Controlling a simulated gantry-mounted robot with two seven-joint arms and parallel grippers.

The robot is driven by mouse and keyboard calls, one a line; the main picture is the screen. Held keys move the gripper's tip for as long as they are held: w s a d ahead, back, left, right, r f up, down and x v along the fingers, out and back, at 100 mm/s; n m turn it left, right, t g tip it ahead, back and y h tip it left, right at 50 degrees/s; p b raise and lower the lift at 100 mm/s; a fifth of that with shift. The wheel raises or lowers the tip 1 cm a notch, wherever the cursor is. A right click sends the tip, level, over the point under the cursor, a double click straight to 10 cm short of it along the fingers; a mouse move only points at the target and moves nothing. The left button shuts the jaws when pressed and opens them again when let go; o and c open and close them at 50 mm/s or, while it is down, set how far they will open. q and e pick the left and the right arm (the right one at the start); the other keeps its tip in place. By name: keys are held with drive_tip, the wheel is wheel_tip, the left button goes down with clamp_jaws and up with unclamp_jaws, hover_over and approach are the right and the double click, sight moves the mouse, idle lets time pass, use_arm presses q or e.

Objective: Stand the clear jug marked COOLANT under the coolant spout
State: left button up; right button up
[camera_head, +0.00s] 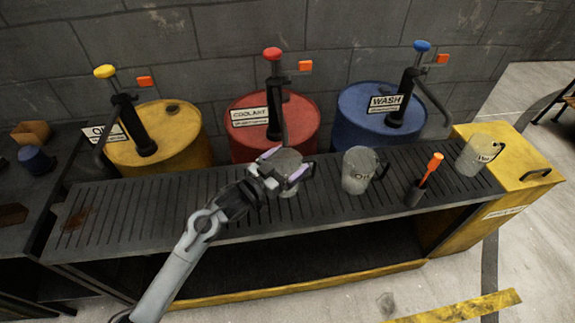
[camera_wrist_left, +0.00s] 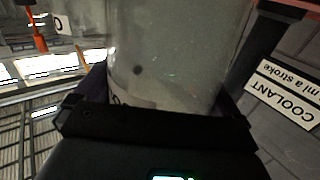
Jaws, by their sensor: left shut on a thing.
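A clear jug (camera_head: 288,159) is in my left gripper (camera_head: 281,172), in front of the red drum marked COOLANT (camera_head: 249,117). The jug (camera_wrist_left: 175,50) fills the middle of the left wrist view between the fingers; only a sliver of its marking shows, too little to read. The coolant pump (camera_head: 274,105) has a red knob, and its black pipe comes down just behind the jug. The jug hides the pipe's lower end. The jug looks upright, at or just above the slatted bench (camera_head: 150,205); I cannot tell whether it touches. My right gripper is not in view.
A second clear jug (camera_head: 358,171) stands right of the gripper, then an orange-handled tool in a holder (camera_head: 416,193) and a third jug (camera_head: 474,155). Yellow (camera_head: 165,140) and blue (camera_head: 370,118) drums flank the red one. The bench's left part is clear.

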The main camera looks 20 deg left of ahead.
use_arm(q)
drive_tip(key=shift+f, duration=0.1)
idle(0.3)
drive_tip(key=o, duration=0.8)
drive_tip(key=shift+s+a, duration=0.1)
drive_tip(key=shift+s, duration=0.05)
drive_tip(key=p+v, duration=0.4)
drive_tip(key=v, duration=0.7)
drive_tip(key=shift+s+a, duration=0.15)
drive_tip(key=shift+s, duration=0.15)
